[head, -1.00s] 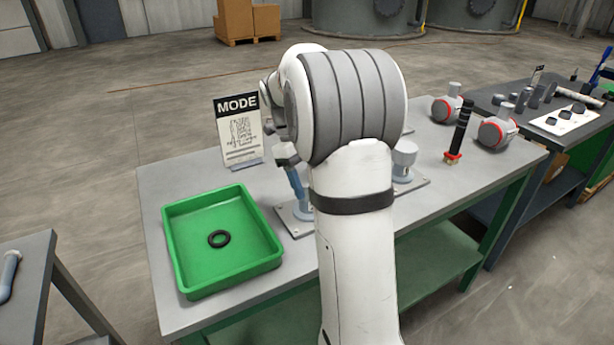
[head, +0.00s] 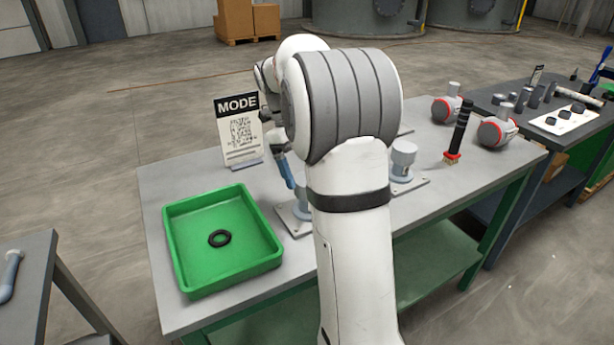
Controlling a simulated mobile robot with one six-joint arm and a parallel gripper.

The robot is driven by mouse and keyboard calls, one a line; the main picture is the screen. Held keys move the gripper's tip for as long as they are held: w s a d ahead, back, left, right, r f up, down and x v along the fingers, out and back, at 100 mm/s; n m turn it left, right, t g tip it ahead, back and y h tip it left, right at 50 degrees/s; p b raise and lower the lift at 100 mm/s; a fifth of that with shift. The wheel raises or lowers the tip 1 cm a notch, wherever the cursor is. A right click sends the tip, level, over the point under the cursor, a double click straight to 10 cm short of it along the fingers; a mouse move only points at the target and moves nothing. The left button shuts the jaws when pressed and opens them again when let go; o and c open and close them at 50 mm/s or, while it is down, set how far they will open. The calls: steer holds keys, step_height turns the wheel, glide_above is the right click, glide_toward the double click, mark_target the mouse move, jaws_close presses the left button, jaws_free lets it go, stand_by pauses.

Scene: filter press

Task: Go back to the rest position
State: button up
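My white arm with a grey ribbed joint reaches over the bench and covers much of its middle. My gripper (head: 275,143) shows only as a small dark part left of the arm, above a blue-handled fitting (head: 287,172). Its fingers are largely hidden, so I cannot tell whether they are open or hold anything. The fitting stands on a grey base plate (head: 291,222), partly behind the arm. A green tray (head: 181,266) on the left of the bench holds a black ring (head: 219,238).
A second bench (head: 484,97) with tools stands at right.

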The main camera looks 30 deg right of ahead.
steer(key=v, duration=0.4)
steer(key=shift+r, duration=0.25)
steer(key=shift+s+a+r+n+p, duration=0.15)
steer(key=shift+s+a+n+p, duration=0.1)
steer(key=shift+n+p, duration=0.15)
steer(key=s+a+f+n+t+y+p, duration=0.1)
steer(key=s+a+n+t+p, duration=0.2)
steer(key=s+a+n, duration=0.3)
steer(key=s+a+f+n+t+p, duration=0.1)
steer(key=s+a+n+t+p, duration=0.2)
steer(key=s+n, duration=1.2)
steer(key=shift+a+f+n+t+y, duration=0.3)
steer(key=shift+a+n, duration=1.5)
steer(key=shift+n, duration=3)
steer(key=shift+r, duration=0.15)
